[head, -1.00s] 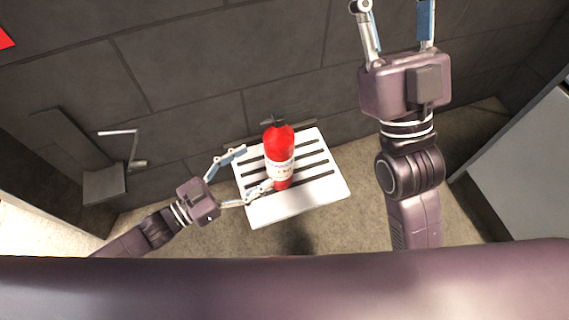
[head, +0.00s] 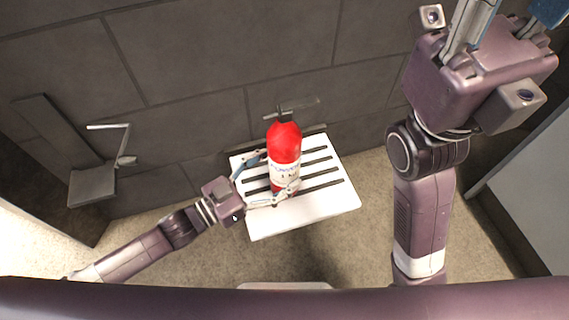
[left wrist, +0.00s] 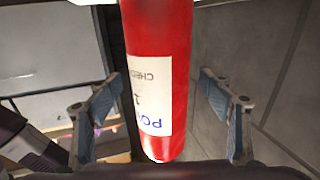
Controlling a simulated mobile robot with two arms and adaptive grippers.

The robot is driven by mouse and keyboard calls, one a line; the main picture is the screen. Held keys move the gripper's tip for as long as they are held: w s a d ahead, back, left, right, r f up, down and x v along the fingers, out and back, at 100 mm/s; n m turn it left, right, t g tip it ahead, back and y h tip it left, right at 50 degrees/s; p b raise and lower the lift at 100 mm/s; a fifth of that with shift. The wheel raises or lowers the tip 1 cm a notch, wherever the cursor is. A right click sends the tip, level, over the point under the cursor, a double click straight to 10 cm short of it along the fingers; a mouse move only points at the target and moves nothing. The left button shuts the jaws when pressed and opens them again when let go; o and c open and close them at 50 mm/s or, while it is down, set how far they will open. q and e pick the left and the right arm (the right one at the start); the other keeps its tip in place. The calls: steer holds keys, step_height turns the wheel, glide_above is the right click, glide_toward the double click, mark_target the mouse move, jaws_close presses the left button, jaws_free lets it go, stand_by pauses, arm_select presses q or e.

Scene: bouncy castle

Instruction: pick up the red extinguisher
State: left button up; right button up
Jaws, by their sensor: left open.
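The red extinguisher (head: 284,142), with a white label and black top, stands upright on a white slatted seat (head: 338,196) against the wall. My left gripper (head: 276,176) is open, its fingers on either side of the lower part of the extinguisher. In the left wrist view the extinguisher (left wrist: 175,60) stands between the two blue-padded fingers, with a gap on each side, its label upside down. My right gripper (head: 508,18) is raised at the top right, fingers apart and empty, tips cut off by the picture edge.
A dark tiled wall (head: 220,60) rises right behind the seat. A grey wall fixture with a metal handle (head: 122,145) is at the left. A grey panel (head: 530,190) stands at the right. Bare floor (head: 380,240) lies around the seat.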

arm_select(q)
steer(key=shift+x, duration=0.95)
jaws_close()
steer(key=shift+r, duration=0.3)
